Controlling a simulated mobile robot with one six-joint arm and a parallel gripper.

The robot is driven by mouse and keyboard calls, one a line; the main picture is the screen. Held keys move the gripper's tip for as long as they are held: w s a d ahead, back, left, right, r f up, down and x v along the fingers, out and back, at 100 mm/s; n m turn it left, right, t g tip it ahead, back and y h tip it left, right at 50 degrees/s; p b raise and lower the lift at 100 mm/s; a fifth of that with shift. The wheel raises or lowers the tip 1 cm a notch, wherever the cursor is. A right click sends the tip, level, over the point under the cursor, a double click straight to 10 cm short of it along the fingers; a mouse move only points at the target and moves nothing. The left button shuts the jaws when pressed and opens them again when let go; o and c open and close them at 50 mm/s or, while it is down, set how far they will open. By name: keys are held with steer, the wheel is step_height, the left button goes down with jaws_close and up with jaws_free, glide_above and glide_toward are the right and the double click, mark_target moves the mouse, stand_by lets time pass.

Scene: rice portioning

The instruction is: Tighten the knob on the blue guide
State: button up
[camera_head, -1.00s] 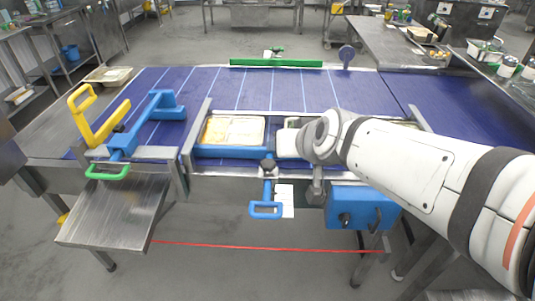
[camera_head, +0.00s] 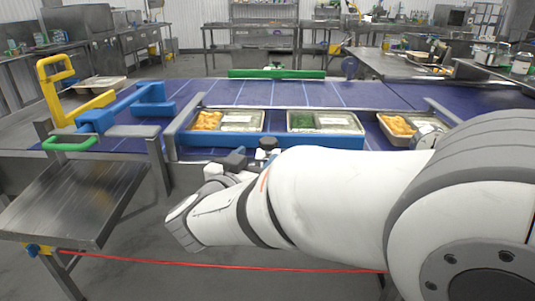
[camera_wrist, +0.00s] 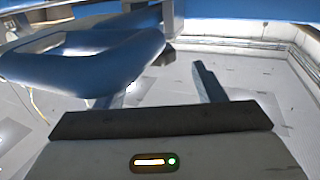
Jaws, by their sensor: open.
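A long blue guide (camera_head: 300,141) runs along the front of the purple conveyor in the head view. A dark knob (camera_head: 268,143) stands at its front middle, partly behind my arm. My gripper (camera_head: 230,166) is just left of and below this knob, apart from it. The wrist view shows my open gripper (camera_wrist: 160,90) with nothing between its fingers, and a blue loop handle (camera_wrist: 80,60) close at the left. The head view hides that handle behind my arm. Another blue guide (camera_head: 130,108) with a green handle (camera_head: 70,142) stands at the left.
Food trays (camera_head: 326,122) stand on the belt behind the front guide. A yellow guide (camera_head: 60,90) is at the far left, and a green bar (camera_head: 277,73) crosses the back. A steel shelf (camera_head: 75,200) juts out at front left. A red cord (camera_head: 220,265) runs low across the front.

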mark_target(264, 147)
steer(key=b+x, duration=0.1)
steer(key=x, duration=0.6)
steer(key=shift+w+d+b, duration=0.2)
steer(key=shift+w+b, duration=0.05)
steer(key=shift+b, duration=0.05)
steer(key=shift+c, duration=0.5)
steer(key=c, duration=0.9)
steer(key=shift+a+r+h+p, duration=0.1)
steer(key=shift+h+p, duration=0.2)
steer(key=shift+p, duration=0.1)
